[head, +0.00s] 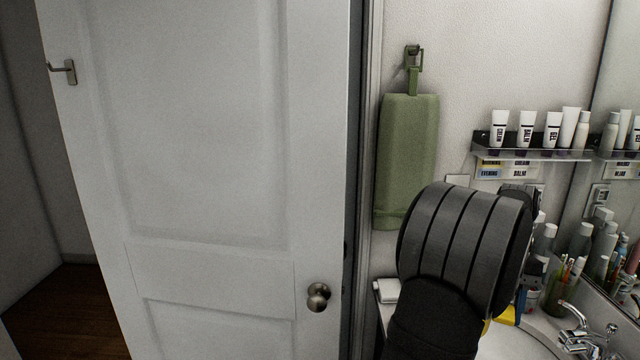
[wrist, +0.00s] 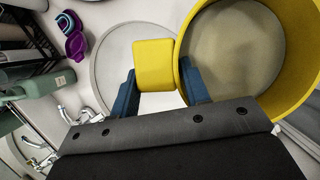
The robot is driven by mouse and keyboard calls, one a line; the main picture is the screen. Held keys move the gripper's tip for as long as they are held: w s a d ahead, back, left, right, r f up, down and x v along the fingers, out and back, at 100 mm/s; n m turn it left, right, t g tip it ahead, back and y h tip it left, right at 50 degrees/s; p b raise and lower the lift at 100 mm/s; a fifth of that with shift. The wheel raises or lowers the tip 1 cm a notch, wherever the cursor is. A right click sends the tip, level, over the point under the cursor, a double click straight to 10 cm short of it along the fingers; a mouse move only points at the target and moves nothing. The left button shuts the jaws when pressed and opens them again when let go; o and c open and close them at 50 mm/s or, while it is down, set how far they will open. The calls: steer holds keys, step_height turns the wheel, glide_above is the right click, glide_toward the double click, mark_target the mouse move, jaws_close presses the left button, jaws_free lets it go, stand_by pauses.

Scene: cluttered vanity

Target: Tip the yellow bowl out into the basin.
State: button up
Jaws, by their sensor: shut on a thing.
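The yellow bowl (wrist: 296,38) fills the right of the wrist view, its round opening facing the camera. Its inside looks dull beige; I cannot tell whether that is contents or the bottom. My gripper (wrist: 159,70) has blue fingers on both sides of a square yellow block, which looks like the bowl's handle, and is shut on it. The white basin (wrist: 106,62) lies behind the fingers, its curved rim showing. In the head view my arm hides most of the bowl (head: 503,317); a little yellow shows beside the basin (head: 515,346).
A chrome tap (head: 575,328) stands at the basin's right, with bottles and a brush cup (head: 558,288) behind it.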

steer(key=w+d+f+n+t+h, duration=0.1)
steer(key=w+d+f+n+h, duration=0.2)
steer(key=d+f, duration=0.6)
steer(key=w+d+f+n+t+h, duration=0.1)
steer(key=w+d+f+n+h, duration=0.2)
steer(key=w+d+f+n, duration=0.3)
steer(key=w+d+f, duration=0.3)
steer(key=w+d, duration=0.1)
steer(key=shift+w+d+f+n, duration=0.3)
steer(key=shift+d+f+n, duration=0.1)
steer(key=s+a+r+m+g+y, duration=0.1)
steer(key=s+a+r+m+y, duration=0.1)
steer(key=s+a+r+m, duration=0.3)
steer(key=s+a+r+m+g+y, duration=0.2)
steer(key=s+a+r+m, duration=0.3)
steer(key=a+r, duration=0.9)
steer(key=r+m, duration=0.1)
steer(key=m, duration=0.2)
steer(key=shift+a+y, duration=0.3)
steer(key=shift+d, duration=0.1)
